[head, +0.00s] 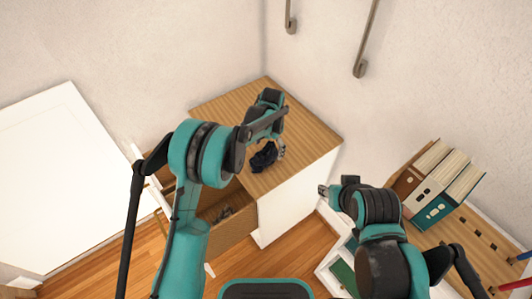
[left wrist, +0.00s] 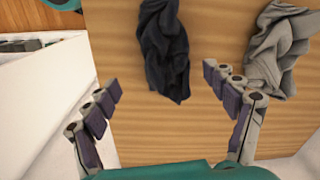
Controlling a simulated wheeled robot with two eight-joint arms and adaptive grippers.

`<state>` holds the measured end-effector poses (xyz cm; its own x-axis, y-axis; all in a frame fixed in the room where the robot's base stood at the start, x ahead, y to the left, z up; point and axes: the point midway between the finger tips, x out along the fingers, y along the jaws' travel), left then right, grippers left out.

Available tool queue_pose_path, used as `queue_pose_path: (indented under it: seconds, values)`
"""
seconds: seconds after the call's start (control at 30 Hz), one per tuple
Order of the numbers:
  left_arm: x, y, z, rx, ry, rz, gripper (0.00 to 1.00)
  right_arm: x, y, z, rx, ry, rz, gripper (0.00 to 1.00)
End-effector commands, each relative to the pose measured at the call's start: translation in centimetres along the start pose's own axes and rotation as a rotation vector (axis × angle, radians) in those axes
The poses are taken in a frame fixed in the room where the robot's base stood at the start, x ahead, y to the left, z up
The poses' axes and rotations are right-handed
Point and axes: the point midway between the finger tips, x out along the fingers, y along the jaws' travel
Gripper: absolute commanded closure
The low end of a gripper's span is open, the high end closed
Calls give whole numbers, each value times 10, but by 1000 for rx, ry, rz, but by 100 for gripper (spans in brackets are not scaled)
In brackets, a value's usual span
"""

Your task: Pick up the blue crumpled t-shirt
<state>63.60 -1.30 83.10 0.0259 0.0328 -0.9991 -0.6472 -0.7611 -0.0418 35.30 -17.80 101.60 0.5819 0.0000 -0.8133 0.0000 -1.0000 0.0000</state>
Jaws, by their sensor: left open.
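A dark navy crumpled cloth (head: 263,158), the bluest garment in view, lies on the wooden cabinet top (head: 310,130). In the left wrist view the dark cloth (left wrist: 165,45) lies ahead of my left gripper (left wrist: 162,82), centred between its spread fingers. The fingers are open and empty; I cannot tell whether they touch the cloth. A grey crumpled cloth (left wrist: 275,50) lies to its right, beyond the right finger. In the head view my left arm reaches over the cabinet and partly hides its top. My right gripper (head: 324,190) is beside the cabinet, away from the cloth; its fingers are too small to read.
An open drawer (head: 225,218) with items inside juts from the cabinet. A wooden shelf with binders (head: 440,190) stands at the right. A white panel (head: 55,175) is at the left. Hooked rails (head: 367,35) hang on the wall. The right cabinet top is clear.

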Motion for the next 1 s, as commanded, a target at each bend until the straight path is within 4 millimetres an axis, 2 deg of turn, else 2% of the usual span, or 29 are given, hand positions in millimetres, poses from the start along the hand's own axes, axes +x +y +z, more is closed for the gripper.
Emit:
queue_pose_path:
  seconds: [0.17,0.4,0.67,0.9,1.0]
  values:
    - [19,-3,1,-2,1,0,15,8,0,5,0,0,0,60]
    - [55,-7,3,-3,1,-1,15,22,0,16,0,0,0,60]
    - [58,-7,3,-2,2,-1,15,22,0,15,0,0,0,60]
    - [58,-7,3,-2,2,-1,73,22,0,15,0,0,0,60]
    - [58,-7,3,-2,2,-1,73,22,0,15,0,0,0,60]
